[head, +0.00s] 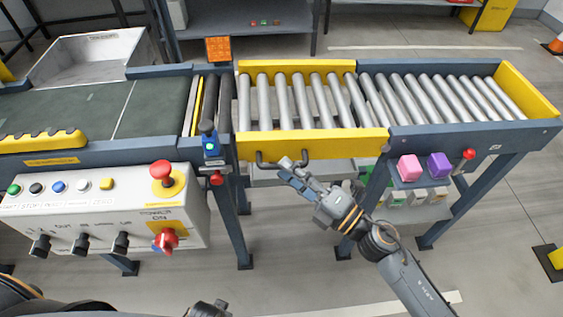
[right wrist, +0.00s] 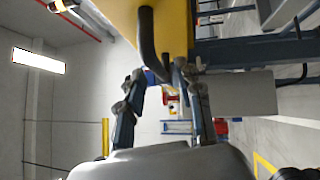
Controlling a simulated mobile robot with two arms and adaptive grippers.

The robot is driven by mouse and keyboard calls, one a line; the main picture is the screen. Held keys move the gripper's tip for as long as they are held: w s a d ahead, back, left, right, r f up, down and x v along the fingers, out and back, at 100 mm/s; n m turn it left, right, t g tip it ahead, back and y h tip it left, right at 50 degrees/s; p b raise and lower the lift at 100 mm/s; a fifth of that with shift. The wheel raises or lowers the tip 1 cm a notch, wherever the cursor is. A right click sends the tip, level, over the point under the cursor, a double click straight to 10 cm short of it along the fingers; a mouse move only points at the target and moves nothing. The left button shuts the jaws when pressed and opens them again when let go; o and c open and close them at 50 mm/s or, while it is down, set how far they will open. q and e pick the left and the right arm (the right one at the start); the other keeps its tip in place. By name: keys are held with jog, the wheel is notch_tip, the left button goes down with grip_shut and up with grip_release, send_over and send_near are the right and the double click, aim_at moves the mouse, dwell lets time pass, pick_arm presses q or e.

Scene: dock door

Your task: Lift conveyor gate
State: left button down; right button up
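The conveyor gate (head: 315,145) is the roller section with yellow side plates, lying level between the belt and the fixed rollers. A black bar handle (head: 268,165) sticks out from its front plate. My right gripper (head: 291,169) is at the handle's right part, fingers apart. In the right wrist view the handle (right wrist: 147,45) runs down from the yellow plate (right wrist: 172,25) towards the gap between my open fingers (right wrist: 160,95). I cannot tell whether they touch it. A dark part at the bottom edge may be my left gripper (head: 209,309), mostly cut off.
A control box (head: 100,215) with buttons and a red emergency stop stands at front left. A blue-lit sensor post (head: 210,143) is left of the gate. Pink (head: 409,167) and purple (head: 438,165) blocks sit under the right rollers. Steel legs flank the space below the gate.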

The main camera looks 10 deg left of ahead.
jog(key=shift+x, duration=1.4)
grip_shut()
